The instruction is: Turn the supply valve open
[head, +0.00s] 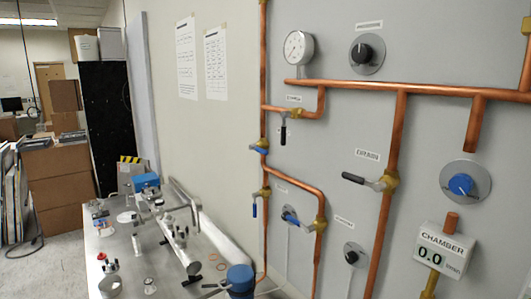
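Several valves sit on copper pipes on the grey wall panel; their small labels are too blurred to read surely, so I cannot tell which is the supply valve. One valve with a black lever (283,134) hanging down is under a small label at the upper pipe branch. Another valve with a black lever (365,181) pointing left is on the middle-right vertical pipe, beneath a larger label (367,155). Valves with blue handles (259,149) (254,208) are on the left pipe. My gripper is not in view.
A gauge (299,47), a black knob (367,53), a blue knob (461,185) and a CHAMBER display (443,250) reading 0.0 are on the panel. A bench (125,249) with metal fittings stands at lower left. Cardboard boxes (58,180) stand farther left.

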